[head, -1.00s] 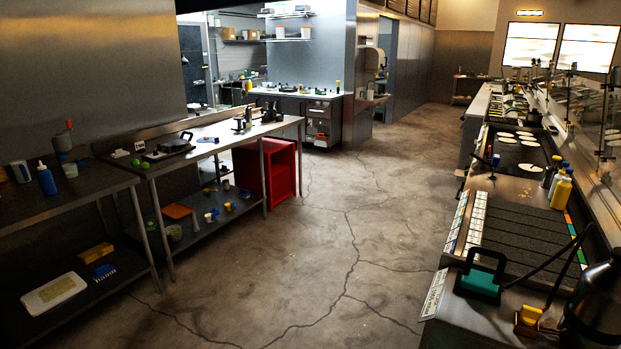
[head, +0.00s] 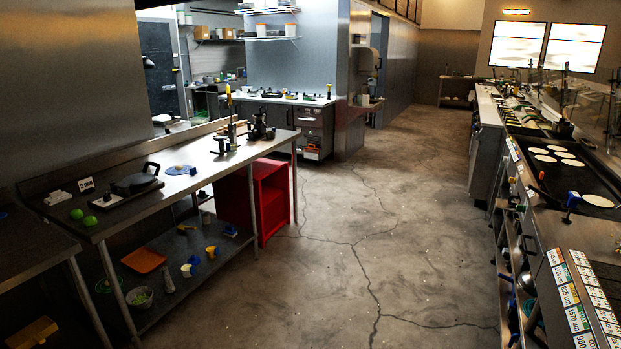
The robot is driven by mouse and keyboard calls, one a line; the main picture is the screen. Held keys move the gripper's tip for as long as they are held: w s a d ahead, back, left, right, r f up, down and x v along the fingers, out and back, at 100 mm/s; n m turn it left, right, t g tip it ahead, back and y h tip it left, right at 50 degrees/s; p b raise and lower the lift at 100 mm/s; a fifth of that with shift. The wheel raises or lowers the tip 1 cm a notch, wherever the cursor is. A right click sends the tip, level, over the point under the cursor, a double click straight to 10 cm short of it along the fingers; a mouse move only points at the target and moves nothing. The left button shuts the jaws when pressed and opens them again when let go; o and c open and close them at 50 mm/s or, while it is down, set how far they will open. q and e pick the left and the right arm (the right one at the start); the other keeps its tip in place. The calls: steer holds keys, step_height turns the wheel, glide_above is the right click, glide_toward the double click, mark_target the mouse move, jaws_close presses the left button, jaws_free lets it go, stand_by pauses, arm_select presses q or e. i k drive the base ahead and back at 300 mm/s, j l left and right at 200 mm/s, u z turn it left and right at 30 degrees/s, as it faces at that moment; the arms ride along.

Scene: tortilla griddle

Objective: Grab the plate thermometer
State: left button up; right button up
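I cannot pick out the plate thermometer for certain at this size. The griddle (head: 556,184) on the right counter is dark and holds several pale tortillas. A small item with a blue top (head: 573,201) stands at its near edge, and a small red-orange item (head: 541,176) is at its left edge. Neither of my grippers is in view.
A red cart (head: 272,205) stands under the far end of the left table. The lower shelf holds an orange tray (head: 144,260), a bowl (head: 140,297) and several cups. The cracked concrete floor (head: 380,230) between the table and the right counter is clear.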

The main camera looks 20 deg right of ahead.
mark_target(574, 197)
steer(key=i+l+z, duration=0.2)
steer(key=i+z, duration=0.2)
steer(key=i, duration=0.2)
steer(key=i+z, duration=0.45)
steer(key=i, duration=0.15)
steer(key=i+j+z, duration=0.15)
steer(key=i+z, duration=0.25)
steer(key=i, duration=0.2)
steer(key=i+l+z, duration=0.1)
steer(key=i+z, duration=0.65)
steer(key=i+j+z, duration=0.1)
steer(key=i+z, duration=0.15)
steer(key=z, duration=0.15)
steer(key=i+j+z, duration=0.15)
steer(key=i+z, duration=0.25)
steer(key=k, duration=0.1)
